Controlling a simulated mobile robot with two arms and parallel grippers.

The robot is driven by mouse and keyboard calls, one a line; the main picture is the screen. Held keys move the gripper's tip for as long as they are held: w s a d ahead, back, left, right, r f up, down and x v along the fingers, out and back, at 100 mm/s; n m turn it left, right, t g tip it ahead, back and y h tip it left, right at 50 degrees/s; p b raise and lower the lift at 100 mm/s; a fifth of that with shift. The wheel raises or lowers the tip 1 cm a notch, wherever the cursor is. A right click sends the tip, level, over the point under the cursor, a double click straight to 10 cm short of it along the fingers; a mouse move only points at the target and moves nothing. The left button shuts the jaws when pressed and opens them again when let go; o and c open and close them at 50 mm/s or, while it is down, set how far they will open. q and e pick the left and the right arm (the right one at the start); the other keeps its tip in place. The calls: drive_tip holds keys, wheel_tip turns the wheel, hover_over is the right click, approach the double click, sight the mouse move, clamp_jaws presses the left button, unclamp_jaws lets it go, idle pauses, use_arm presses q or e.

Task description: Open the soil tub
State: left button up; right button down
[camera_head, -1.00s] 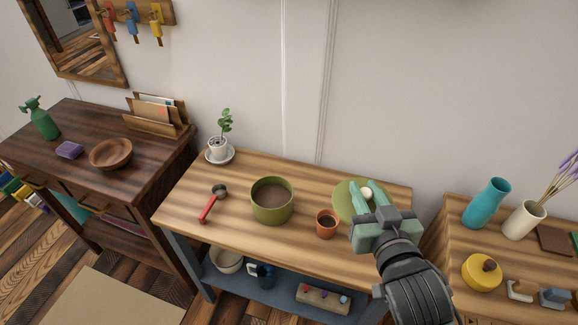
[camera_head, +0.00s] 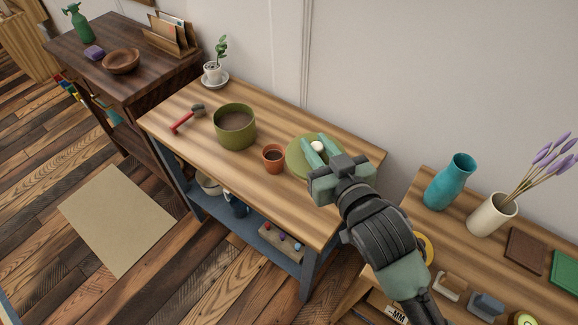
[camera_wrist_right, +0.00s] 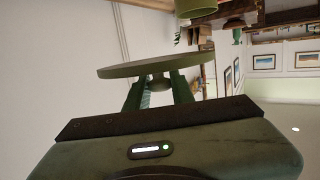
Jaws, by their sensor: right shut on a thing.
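The soil tub (camera_head: 235,131) is a round olive-green pot standing on the light wooden table. Its top is uncovered and brown soil shows inside. The green round lid (camera_head: 296,160) is apart from the tub, at the table's right part. Part of the tub (camera_wrist_right: 197,9) shows at that view's top. My left gripper is not in view.
A small terracotta pot (camera_head: 273,160) stands between tub and lid. A red-handled scoop (camera_head: 186,120) lies left of the tub, and a potted plant (camera_head: 215,72) stands behind. A side table (camera_head: 405,222) with vases stands at the right. The table's front left is clear.

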drive_tip(key=b, duration=0.2)
hover_over(310, 201)
wheel_tip(310, 201, down, 13)
drive_tip(key=shift+r, duration=0.1)
drive_tip(key=shift+f, duration=0.6)
drive_tip(key=shift+f+b, duration=0.4)
drive_tip(key=shift+f, duration=1.6)
drive_tip(key=shift+f, duration=0.1)
drive_tip(key=c, duration=1.2)
unclamp_jaws()
